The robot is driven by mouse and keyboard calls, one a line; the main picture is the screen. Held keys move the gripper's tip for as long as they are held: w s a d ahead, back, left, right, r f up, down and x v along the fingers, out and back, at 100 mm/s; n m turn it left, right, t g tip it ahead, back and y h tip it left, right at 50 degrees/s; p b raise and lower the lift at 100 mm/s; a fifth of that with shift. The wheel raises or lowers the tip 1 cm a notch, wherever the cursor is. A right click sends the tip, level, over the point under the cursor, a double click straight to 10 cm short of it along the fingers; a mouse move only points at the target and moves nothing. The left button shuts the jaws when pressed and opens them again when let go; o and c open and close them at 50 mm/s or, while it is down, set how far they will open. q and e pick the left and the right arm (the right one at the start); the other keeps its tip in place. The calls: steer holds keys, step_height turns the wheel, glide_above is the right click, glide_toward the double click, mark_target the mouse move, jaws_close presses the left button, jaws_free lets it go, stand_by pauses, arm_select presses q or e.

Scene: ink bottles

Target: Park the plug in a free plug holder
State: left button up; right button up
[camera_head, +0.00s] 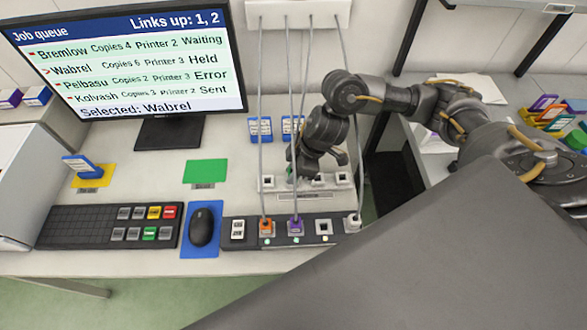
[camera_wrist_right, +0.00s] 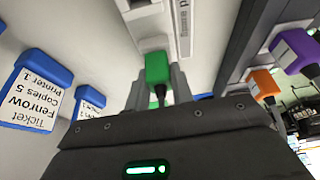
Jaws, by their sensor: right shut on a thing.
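My right gripper (camera_head: 303,172) is shut on a green plug (camera_wrist_right: 157,67); the plug also shows as a small green patch under the gripper in the head view. In the right wrist view the fingers (camera_wrist_right: 156,90) pinch the plug's sides. A white plug holder (camera_wrist_right: 155,44) is right at the plug's far end; I cannot tell whether the plug is seated in it. The holder row (camera_head: 305,193) lies behind the port strip. Its left holder (camera_head: 267,181) and the two right ones (camera_head: 317,180) (camera_head: 342,178) look empty. The gripper partly hides the row. My left gripper is not in view.
The port strip (camera_head: 340,241) holds an orange plug (camera_head: 266,228), a purple plug (camera_head: 295,227) and a whitish plug (camera_head: 352,222), with one empty port (camera_head: 323,228). Upright cables cross near the gripper. Blue ticket holders (camera_head: 260,129) stand behind. A mouse (camera_head: 203,227) is at left.

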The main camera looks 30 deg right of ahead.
steer(key=o, duration=1.4)
steer(key=shift+r, duration=0.1)
steer(key=shift+r+p, duration=3.9)
steer(key=shift+p, duration=0.95)
